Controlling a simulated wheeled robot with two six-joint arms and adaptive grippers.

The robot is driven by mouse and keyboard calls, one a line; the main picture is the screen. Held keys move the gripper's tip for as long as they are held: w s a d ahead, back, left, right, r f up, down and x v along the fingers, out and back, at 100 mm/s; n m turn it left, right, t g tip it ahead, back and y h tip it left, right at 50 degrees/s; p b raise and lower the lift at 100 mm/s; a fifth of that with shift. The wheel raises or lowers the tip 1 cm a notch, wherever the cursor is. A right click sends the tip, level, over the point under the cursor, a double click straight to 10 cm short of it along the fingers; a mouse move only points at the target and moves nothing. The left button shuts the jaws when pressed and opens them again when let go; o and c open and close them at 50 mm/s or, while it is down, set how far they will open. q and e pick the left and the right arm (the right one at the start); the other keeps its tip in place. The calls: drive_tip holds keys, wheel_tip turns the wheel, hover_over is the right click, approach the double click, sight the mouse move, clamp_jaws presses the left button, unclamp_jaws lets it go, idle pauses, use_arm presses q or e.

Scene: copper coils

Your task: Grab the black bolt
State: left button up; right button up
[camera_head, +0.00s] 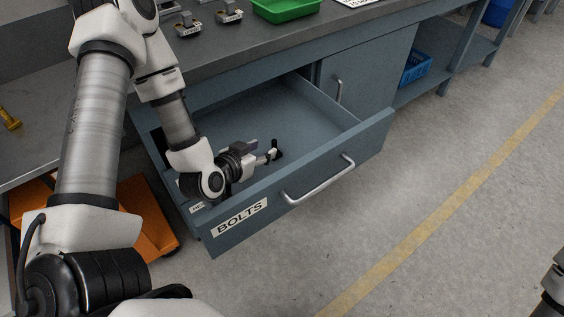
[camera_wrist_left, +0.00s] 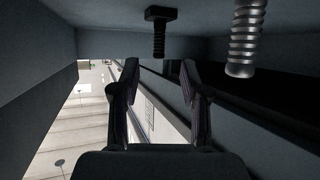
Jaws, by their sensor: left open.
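The black bolt (camera_wrist_left: 159,30) shows at the top middle of the left wrist view, its wide head against the drawer floor and its threaded shank pointing away from it. That view looks upside down. In the head view, a small dark shape just beyond my left gripper (camera_head: 266,156) appears to be the black bolt (camera_head: 277,154). My left gripper is low inside the open drawer. In the wrist view its two fingers (camera_wrist_left: 160,75) are apart with nothing between them, and the bolt is ahead of them, apart from both.
A silver threaded bolt (camera_wrist_left: 246,40) stands to the right of the black one in the wrist view. The drawer (camera_head: 375,128), labelled BOLTS, has walls close around my left gripper. A green tray (camera_head: 287,10) sits on the workbench above. Most of the drawer floor is clear.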

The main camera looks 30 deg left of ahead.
sight(273, 143)
use_arm(q)
drive_tip(key=b+x, duration=0.1)
drive_tip(key=x, duration=0.6)
drive_tip(key=shift+r+b, duration=0.25)
drive_tip(key=shift+b, duration=0.05)
drive_tip(key=shift+c, duration=0.3)
clamp_jaws()
